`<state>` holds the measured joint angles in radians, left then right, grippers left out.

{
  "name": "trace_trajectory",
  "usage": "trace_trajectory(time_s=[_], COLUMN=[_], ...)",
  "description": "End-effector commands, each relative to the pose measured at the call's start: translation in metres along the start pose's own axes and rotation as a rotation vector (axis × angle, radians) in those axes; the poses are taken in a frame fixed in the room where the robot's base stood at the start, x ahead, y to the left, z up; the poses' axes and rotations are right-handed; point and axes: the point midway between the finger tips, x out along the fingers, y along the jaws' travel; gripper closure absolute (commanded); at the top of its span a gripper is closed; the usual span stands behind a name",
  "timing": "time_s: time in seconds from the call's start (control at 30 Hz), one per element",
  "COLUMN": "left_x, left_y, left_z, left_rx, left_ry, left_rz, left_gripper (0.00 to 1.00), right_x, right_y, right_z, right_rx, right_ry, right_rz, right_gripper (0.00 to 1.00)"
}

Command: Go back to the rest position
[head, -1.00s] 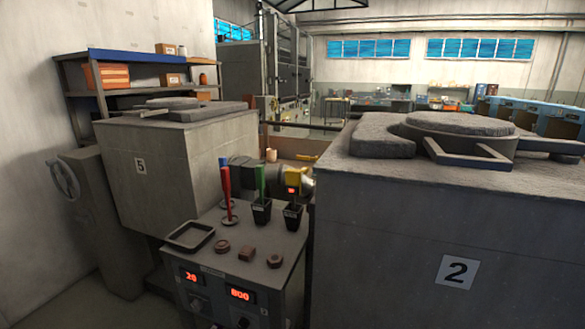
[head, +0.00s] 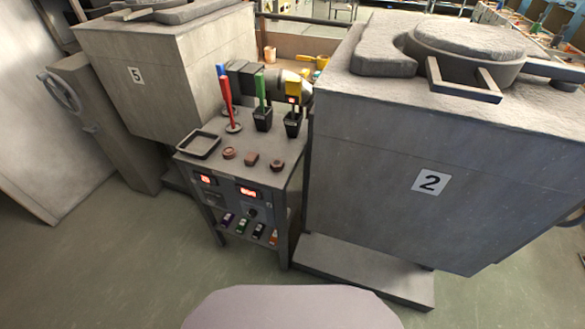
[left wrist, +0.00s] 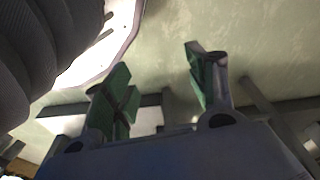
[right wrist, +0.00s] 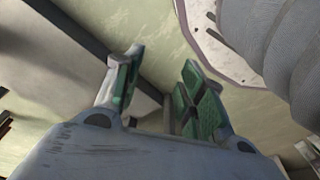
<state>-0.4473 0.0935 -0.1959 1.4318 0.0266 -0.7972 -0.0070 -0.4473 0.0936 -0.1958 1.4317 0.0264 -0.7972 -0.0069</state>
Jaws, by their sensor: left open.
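My left gripper (left wrist: 160,88) shows in the left wrist view with its two green-padded fingers apart and nothing between them. My right gripper (right wrist: 158,85) shows in the right wrist view, also with its green-padded fingers apart and empty. Pale floor and grey structure lie beyond both. Neither gripper nor arm shows in the head view; only a rounded part of my own body is at its bottom edge.
A grey control stand (head: 286,150) holds a black tray (head: 198,145), colored tools in black cups and small brown pieces. Furnace 5 (head: 165,90) stands left, furnace 2 (head: 370,150) right, with a low step (head: 360,272) at its base. Floor (head: 130,260) in front is clear.

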Motion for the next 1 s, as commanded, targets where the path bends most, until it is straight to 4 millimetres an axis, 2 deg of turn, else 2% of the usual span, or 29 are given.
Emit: trace_trajectory(time_s=[0.57,1.0], left_x=[-0.004,-0.017], left_y=[-0.008,-0.013], left_z=[0.053,0.101], left_rx=[0.001,0.005], left_ry=[-0.031,-0.054], left_rz=[-0.015,-0.025], left_gripper=[0.43,0.43], right_x=[-0.004,-0.017], right_y=[0.008,0.013], right_z=[0.054,0.101], right_rx=[-0.001,-0.004], right_ry=[-0.031,-0.053], right_rz=[0.015,0.025], right_gripper=[0.6,0.6])
